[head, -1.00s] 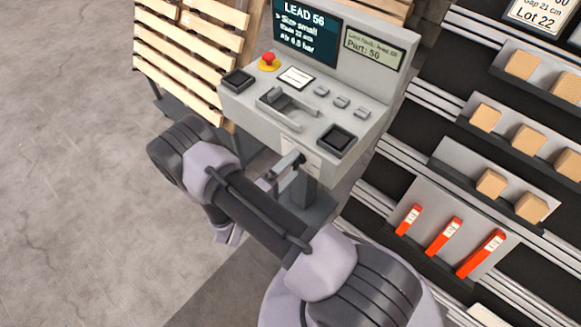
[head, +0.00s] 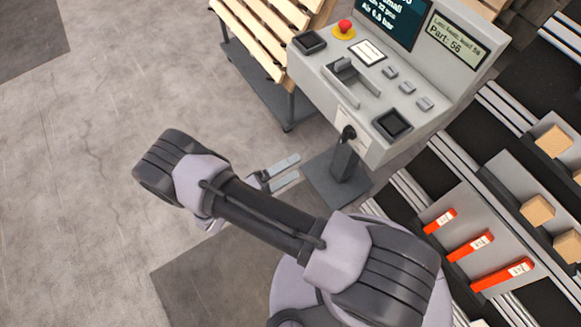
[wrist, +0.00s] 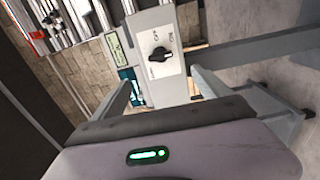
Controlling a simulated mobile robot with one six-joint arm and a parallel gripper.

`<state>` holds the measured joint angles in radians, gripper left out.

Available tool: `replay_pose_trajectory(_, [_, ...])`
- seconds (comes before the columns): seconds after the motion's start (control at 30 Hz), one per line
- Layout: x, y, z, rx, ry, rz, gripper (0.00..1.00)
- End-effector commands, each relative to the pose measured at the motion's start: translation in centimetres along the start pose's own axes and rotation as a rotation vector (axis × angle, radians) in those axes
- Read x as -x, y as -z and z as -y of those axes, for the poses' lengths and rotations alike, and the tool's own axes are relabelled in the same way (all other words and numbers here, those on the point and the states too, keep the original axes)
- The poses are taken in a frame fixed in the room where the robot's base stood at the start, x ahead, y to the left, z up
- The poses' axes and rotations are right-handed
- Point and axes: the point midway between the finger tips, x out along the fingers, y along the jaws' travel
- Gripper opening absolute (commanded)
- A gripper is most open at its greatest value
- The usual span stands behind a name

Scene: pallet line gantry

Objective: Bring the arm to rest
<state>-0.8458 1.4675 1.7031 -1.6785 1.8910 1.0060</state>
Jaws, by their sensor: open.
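My gripper (head: 297,167) is open and empty in the head view, with its two pale fingers apart and pointing toward the console (head: 372,88). A clear gap lies between the fingertips and the black rotary knob (head: 349,132) on the console's front face. In the wrist view the knob (wrist: 161,54) shows on a white label plate, seen between the two fingers of my gripper (wrist: 162,75).
The console carries a red button (head: 345,27), a dark screen (head: 392,18) and several small keys. A slatted wooden pallet (head: 262,35) stands behind left. A rack with red tools (head: 470,247) and wooden blocks (head: 537,210) is at right. Floor at left is clear.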

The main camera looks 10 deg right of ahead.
Motion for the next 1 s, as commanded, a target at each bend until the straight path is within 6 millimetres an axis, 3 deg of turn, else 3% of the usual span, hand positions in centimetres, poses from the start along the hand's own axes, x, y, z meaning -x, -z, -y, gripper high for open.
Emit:
replay_pose_trajectory(0.27, [-0.1,0.0,0.0,0.0,0.0,0.0,0.87])
replay_pose_trajectory(0.37, [-0.2,0.2,-1.1,0.001,0.026,0.038,0.87])
replay_pose_trajectory(0.47, [-0.9,0.3,-5.5,0.001,0.15,0.203,0.87])
replay_pose_trajectory(0.53, [-1.6,-0.5,-9.8,-0.005,0.31,0.36,0.87])
replay_pose_trajectory(0.7, [-2.1,-4.3,-18.9,-0.109,0.791,0.605,0.87])
replay_pose_trajectory(0.87, [-0.5,-7.5,-25.6,-0.363,1.241,0.602,0.87])
replay_pose_trajectory(1.0, [1.2,-8.9,-30.5,-0.662,1.512,0.431,0.87])
